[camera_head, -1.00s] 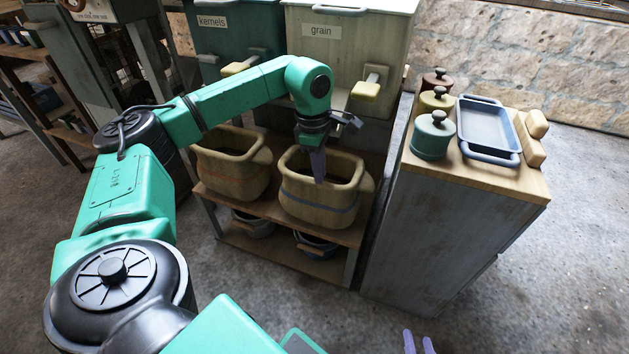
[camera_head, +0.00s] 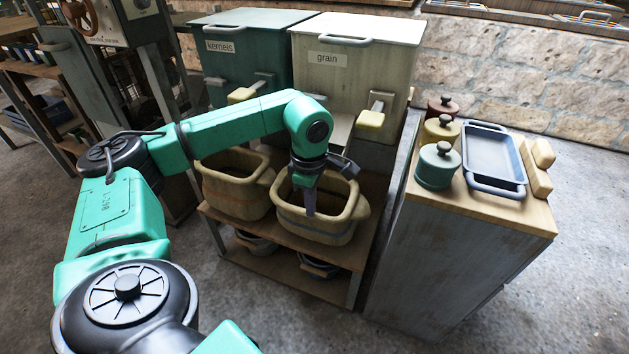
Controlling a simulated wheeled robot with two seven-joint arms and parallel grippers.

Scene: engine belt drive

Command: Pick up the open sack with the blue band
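The open sack with the blue band (camera_head: 335,230) is a tan, wide-mouthed container at the front right of the wooden shelf unit. Its near side now overlaps the neighbouring sack a little. The gripper appears shut on that rim; the other finger is hidden. Whether the sack's base touches the shelf is hard to tell. My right gripper is out of view.
A similar tan sack (camera_head: 237,195) stands close on the left. Behind are the green kernels bin (camera_head: 232,70) and the cream grain bin (camera_head: 365,75) with protruding levers. A cabinet (camera_head: 440,245) with jars and a blue tray (camera_head: 491,157) stands close on the right.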

